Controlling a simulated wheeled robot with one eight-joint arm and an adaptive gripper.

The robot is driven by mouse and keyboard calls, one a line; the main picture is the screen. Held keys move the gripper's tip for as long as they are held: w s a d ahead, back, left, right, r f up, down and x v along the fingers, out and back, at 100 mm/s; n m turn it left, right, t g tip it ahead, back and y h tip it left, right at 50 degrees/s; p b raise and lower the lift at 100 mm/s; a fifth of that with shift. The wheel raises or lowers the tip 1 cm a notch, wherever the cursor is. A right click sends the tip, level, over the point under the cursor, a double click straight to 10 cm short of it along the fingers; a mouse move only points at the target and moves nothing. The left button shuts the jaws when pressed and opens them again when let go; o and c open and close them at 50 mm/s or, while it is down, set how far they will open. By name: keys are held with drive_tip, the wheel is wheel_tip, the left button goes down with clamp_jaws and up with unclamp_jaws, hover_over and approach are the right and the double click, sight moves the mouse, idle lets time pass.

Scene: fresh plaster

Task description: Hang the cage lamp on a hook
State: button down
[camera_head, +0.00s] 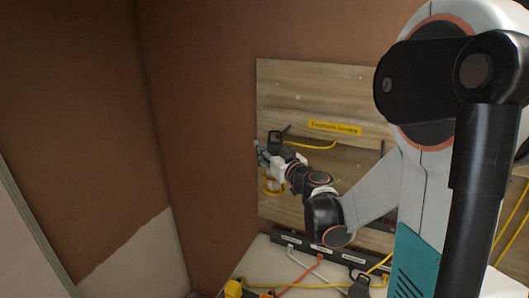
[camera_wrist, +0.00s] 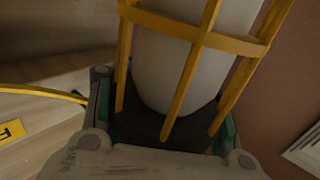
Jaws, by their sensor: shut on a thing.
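The cage lamp (camera_head: 272,186) has a yellow cage and shows just below my gripper (camera_head: 261,153), in front of the left part of the wooden board. In the wrist view the lamp (camera_wrist: 182,60) fills the upper middle, with yellow bars around a white bulb or cover and a dark base. My gripper (camera_wrist: 166,125) is shut on the lamp near that base, with a finger on each side. A dark piece (camera_head: 274,138) shows just above the gripper; whether it is a hook or part of the lamp I cannot tell. My arm hides the board's right part.
The wooden board (camera_head: 285,85) is on the brown wall and bears a yellow label (camera_head: 335,127). A yellow cable (camera_head: 312,146) runs right from near the gripper. Below, a dark socket strip (camera_head: 320,252) with plugged cables lies on a pale surface (camera_head: 255,262). Bare wall is at left.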

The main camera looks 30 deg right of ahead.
drive_tip(key=shift+w+d+f+b, duration=0.3)
drive_tip(key=shift+w+d, duration=0.15)
drive_tip(key=shift+d, duration=0.15)
drive_tip(key=shift+w+d+f+b, duration=0.25)
drive_tip(key=shift+w+d, duration=0.25)
drive_tip(key=shift+d, duration=0.15)
drive_tip(key=shift+w+d+f+b, duration=0.3)
drive_tip(key=shift+w+d, duration=0.15)
drive_tip(key=shift+d, duration=0.15)
drive_tip(key=c, duration=0.6)
unclamp_jaws()
drive_tip(key=shift+c, duration=0.2)
